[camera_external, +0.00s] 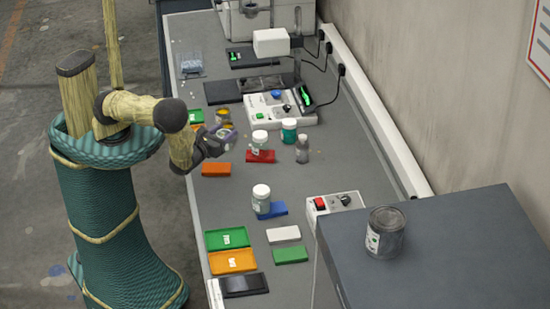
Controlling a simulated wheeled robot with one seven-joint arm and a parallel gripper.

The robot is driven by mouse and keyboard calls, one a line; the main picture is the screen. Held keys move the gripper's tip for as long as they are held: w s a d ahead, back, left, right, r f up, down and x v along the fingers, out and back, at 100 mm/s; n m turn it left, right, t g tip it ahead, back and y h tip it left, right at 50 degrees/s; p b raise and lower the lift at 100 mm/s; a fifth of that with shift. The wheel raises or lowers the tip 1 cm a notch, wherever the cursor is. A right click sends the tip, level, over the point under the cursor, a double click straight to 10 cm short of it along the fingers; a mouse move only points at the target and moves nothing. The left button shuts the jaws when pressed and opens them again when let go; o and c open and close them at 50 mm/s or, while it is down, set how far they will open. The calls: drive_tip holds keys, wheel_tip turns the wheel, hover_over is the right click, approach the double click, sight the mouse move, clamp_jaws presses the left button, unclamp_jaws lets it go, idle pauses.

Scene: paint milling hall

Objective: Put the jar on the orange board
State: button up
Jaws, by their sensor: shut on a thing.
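My gripper (222,135) is over the left part of the bench, shut on a small jar (224,116) with a yellow-orange top. The jar shows just behind the gripper, which hides its lower part and the finger contact. A small plain orange board (216,169) lies on the bench just below the gripper in the picture. A larger orange tray-like board (232,262) with a white label lies nearer the front. Other jars are a white-lidded one (260,139) at the red board (261,156), a teal one (289,131) and a white one (261,197) at the blue board (272,211).
A grey bottle (302,150) stands right of the red board. Green (227,238) and white (283,234) boards lie near the front. A switch box (335,203) and a grey cabinet with a can (385,233) are at right. The bench between orange and blue boards is clear.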

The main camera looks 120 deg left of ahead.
drive_tip(key=shift+n+g, duration=0.4)
drive_tip(key=shift+g, duration=0.2)
drive_tip(key=s+r, duration=0.1)
drive_tip(key=s+d+r, duration=0.1)
drive_tip(key=s, duration=0.1)
drive_tip(key=shift+s+r, duration=0.1)
hover_over(216, 168)
wheel_tip(216, 168, down, 5)
drive_tip(key=shift+a+f, duration=0.15)
drive_tip(key=shift+f, duration=0.3)
drive_tip(key=shift+f+p, duration=0.35)
drive_tip(key=shift+f, duration=1.7)
